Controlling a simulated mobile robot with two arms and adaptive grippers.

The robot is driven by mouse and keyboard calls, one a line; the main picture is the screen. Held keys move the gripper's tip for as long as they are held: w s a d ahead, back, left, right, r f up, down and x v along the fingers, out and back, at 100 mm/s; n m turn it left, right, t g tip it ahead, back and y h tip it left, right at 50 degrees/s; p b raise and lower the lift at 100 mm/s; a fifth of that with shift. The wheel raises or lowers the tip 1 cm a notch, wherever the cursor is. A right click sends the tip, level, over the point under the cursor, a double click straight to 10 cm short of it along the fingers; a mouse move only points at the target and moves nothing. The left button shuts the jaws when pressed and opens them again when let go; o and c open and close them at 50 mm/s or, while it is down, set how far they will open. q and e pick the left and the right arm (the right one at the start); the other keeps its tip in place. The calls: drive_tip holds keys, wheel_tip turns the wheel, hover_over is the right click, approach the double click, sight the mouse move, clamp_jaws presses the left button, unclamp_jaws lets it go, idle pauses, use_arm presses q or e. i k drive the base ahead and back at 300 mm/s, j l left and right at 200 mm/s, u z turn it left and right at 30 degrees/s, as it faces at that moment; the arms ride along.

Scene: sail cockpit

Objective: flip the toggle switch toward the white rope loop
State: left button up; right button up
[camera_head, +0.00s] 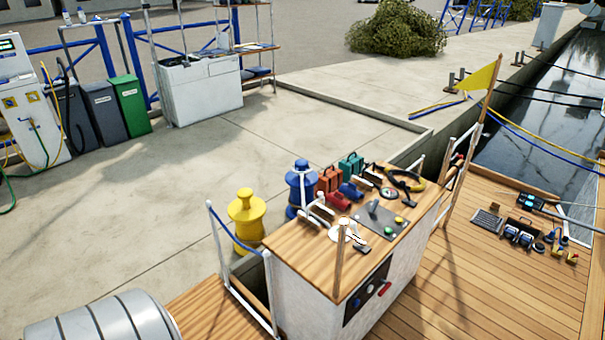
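A small grey control panel (380,221) lies on the wooden top of the white console. A dark upright lever (374,208), which looks like the toggle switch, stands on it beside small yellow and green buttons. Which way the lever leans is too small to tell. A white ring-like thing (338,233), perhaps the white rope loop, lies just left of the panel near the front edge, partly behind a wooden post. Neither of my grippers is in view.
A yellow bollard (246,218) stands left.

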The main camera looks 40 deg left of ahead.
sight(376, 202)
drive_tip(key=u, duration=1.65)
drive_tip(key=i+l, duration=0.1)
drive_tip(key=l, duration=0.35)
drive_tip(key=i+l, duration=0.1)
drive_tip(key=l, duration=0.35)
drive_tip(key=i+l+u, duration=0.1)
drive_tip(key=l, duration=0.35)
